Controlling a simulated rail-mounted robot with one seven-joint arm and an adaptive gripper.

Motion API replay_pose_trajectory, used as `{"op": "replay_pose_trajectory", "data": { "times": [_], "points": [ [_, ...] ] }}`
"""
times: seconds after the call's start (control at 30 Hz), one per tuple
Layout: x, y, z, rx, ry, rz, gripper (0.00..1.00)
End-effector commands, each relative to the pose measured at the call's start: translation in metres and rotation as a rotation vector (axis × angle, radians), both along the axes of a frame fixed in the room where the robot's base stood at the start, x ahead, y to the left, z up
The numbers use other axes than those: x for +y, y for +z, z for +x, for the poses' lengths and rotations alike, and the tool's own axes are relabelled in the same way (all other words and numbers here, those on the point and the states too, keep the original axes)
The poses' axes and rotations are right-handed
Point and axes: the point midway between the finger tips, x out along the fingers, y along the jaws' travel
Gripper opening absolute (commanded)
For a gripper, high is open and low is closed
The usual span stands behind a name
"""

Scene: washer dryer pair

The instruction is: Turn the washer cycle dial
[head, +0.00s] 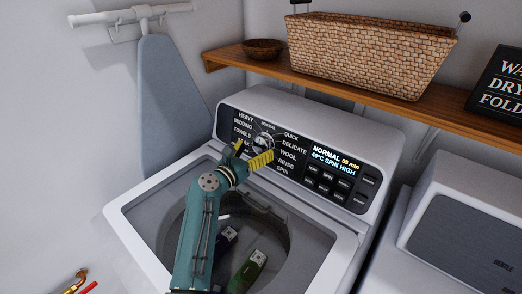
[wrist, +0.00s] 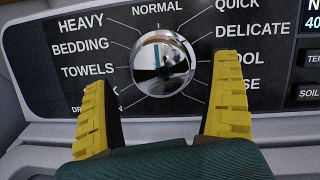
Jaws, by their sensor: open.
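The washer cycle dial (wrist: 162,63) is a round chrome knob with a blue-green mark pointing up, near the NORMAL label. Cycle names ring it on the black control panel (head: 229,115). My gripper (wrist: 164,95) is open, with its yellow fingers pointing at the panel. I cannot tell if the fingers touch the panel.
A wooden shelf (head: 330,82) with a wicker basket (head: 370,50) and a bowl (head: 263,49) runs above the panel. A second machine (head: 470,230) stands right.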

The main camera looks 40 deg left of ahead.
Motion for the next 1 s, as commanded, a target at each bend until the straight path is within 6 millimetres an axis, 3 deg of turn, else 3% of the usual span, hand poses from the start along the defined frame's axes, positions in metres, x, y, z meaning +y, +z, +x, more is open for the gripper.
{"op": "replay_pose_trajectory", "data": {
  "times": [0.23,0.63,0.9,1.0],
  "points": [
    [0.003,-0.002,0.025,-0.001,-0.001,0.001,0.93],
    [0.003,0.001,0.03,-0.001,0.0,0.001,0.93],
    [0.003,0.0,0.03,-0.001,0.0,0.001,0.42],
    [0.003,0.0,0.03,-0.001,0.0,0.001,0.27]
  ]
}}
